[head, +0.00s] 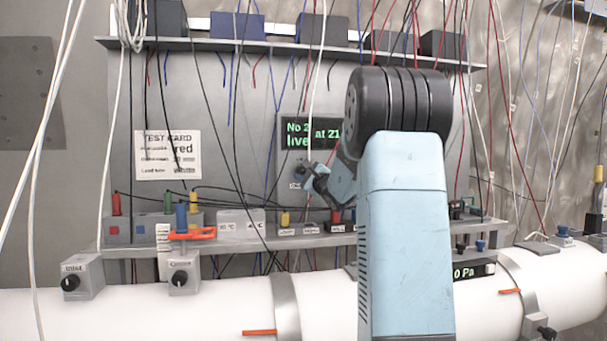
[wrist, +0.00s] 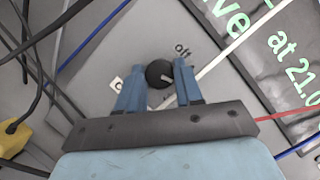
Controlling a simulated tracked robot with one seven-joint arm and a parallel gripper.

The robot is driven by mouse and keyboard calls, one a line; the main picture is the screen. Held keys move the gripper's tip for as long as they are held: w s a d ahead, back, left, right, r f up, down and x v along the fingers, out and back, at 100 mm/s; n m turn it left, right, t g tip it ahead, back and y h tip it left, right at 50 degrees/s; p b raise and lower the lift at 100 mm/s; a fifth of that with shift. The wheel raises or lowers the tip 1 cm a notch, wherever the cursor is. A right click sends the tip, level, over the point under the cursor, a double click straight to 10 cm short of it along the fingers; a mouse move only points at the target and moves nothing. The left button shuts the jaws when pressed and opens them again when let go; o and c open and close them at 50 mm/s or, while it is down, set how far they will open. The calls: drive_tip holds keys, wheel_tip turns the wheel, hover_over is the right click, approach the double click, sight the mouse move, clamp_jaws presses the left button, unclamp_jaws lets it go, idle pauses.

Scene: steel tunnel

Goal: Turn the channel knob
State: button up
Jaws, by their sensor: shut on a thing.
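In the wrist view a round black knob (wrist: 158,74) with a pale pointer mark sits on a grey panel.
A dark display (head: 300,130) with green text is beside the knob; it also shows in the wrist view (wrist: 285,65). Many thin cables hang across the panel. A shelf of sockets (head: 238,222) and coloured plugs is below. A white pipe (head: 220,312) crosses the front.

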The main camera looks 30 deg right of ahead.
drive_tip(key=shift+f+m+t+h, duration=0.15)
drive_tip(key=shift+f+m+h, duration=0.1)
drive_tip(key=shift+m, duration=0.45)
drive_tip(key=shift+f+m+t+h, duration=0.15)
drive_tip(key=shift+m+h, duration=0.1)
drive_tip(key=shift+m, duration=0.45)
drive_tip(key=o, duration=0.8)
drive_tip(key=shift+o, duration=1.2)
drive_tip(key=shift+r, duration=0.2)
drive_tip(key=v, duration=1.3)
drive_tip(key=shift+s+f, duration=0.3)
